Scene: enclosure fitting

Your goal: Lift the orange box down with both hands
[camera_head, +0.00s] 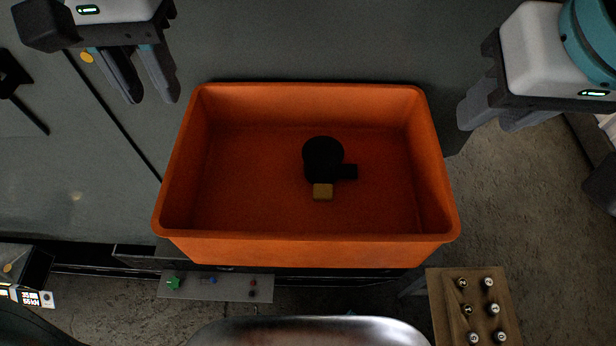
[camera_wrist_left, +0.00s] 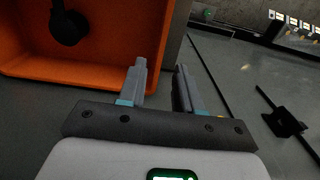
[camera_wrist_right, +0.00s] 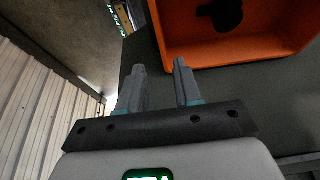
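The orange box (camera_head: 300,250) is an open-topped bin in the middle of the head view, resting on a dark grey surface. My left gripper (camera_head: 152,97) is open and empty, beyond the box's far left corner. In the left wrist view the box (camera_wrist_left: 120,40) is just past its fingers (camera_wrist_left: 160,80). My right gripper (camera_head: 482,122) is off the box's right side, apart from the rim. In the right wrist view its fingers (camera_wrist_right: 160,80) are apart and empty beside the box (camera_wrist_right: 225,52).
A wooden block with several numbered round pieces (camera_head: 470,305) stands at the lower right. A grey panel with small coloured parts (camera_head: 215,287) lies below the box. A shiny metal rim (camera_head: 310,330) is at the bottom edge. A dark device (camera_head: 25,275) is at the lower left.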

